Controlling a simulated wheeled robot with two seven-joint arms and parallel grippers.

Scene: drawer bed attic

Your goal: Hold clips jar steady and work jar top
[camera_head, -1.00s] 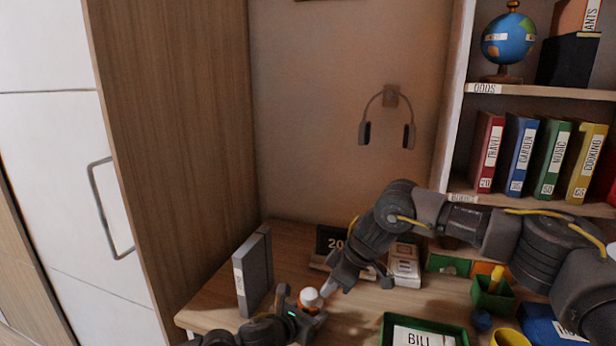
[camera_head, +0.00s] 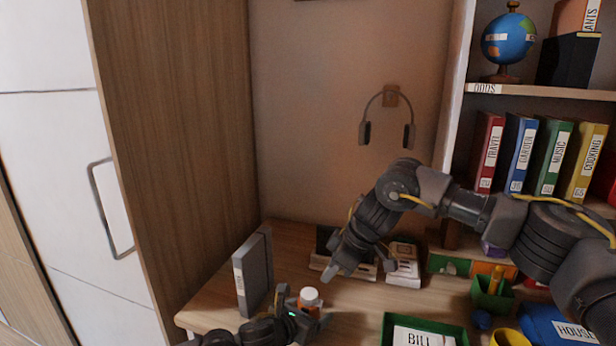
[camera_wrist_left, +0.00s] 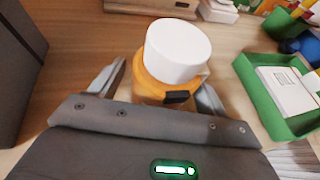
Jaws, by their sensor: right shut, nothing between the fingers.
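The clips jar (camera_head: 309,302) is orange with a white top (camera_head: 309,296) and stands near the front of the desk. In the left wrist view the jar body (camera_wrist_left: 150,88) is between my left gripper's two fingers, with the white top (camera_wrist_left: 178,50) above them. My left gripper (camera_head: 305,318) is shut on the jar body low down; the jar's lower part is hidden by the gripper. The white top sits on the jar. My right gripper (camera_head: 338,270) is shut and empty, above and to the right of the jar, apart from the top.
A grey binder (camera_head: 253,275) stands close left of the jar. A green tray (camera_head: 388,330) lies to the right. Bare desk shows between jar and tray.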

